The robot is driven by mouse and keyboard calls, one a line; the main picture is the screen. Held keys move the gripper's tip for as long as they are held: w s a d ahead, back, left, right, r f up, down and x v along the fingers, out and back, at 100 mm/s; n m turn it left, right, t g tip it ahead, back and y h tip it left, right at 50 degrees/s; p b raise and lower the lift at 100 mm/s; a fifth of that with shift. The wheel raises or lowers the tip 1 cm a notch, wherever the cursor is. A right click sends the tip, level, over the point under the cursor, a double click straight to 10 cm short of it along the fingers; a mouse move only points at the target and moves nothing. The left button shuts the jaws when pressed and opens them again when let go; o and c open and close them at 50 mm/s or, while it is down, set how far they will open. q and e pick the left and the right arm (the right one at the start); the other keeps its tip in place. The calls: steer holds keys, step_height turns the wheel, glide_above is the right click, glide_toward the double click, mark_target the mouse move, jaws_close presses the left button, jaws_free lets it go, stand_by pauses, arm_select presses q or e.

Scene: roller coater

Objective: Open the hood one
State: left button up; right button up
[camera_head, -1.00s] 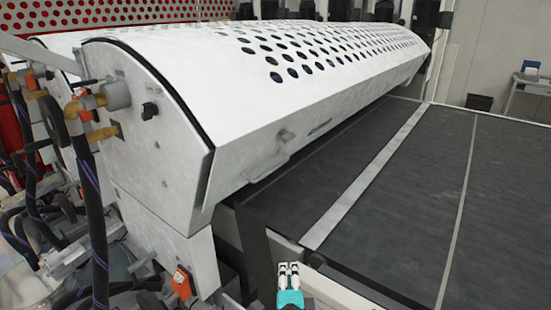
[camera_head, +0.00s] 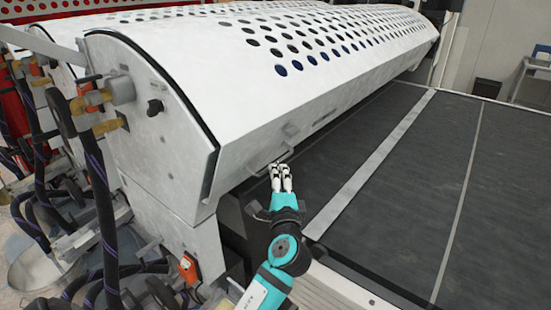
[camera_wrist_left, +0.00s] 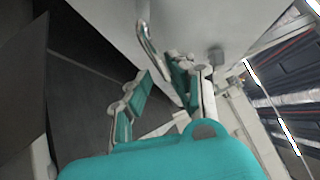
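The hood (camera_head: 215,75) is a long white curved cover with rows of round holes, and it looks lowered over the machine. A handle (camera_head: 259,168) sits low on its front face near the left end. In the left wrist view the handle (camera_wrist_left: 149,45) is a shiny curved metal bar. My left gripper (camera_head: 281,172) is just below and to the right of the handle. Its fingers (camera_wrist_left: 160,78) are apart in the left wrist view, with the handle's near end close to the fingertips. I cannot tell whether they touch. My right gripper is not in view.
A dark flat conveyor belt (camera_head: 400,190) with a pale stripe runs to the right of the hood. Hoses and brass fittings (camera_head: 95,110) crowd the left end. A table (camera_head: 535,68) stands far right. The space above the belt is clear.

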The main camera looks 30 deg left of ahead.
mark_target(276, 162)
arm_select(q)
steer(key=x, duration=0.5)
steer(key=shift+p, duration=0.4)
steer(key=shift+f, duration=0.1)
jaws_close()
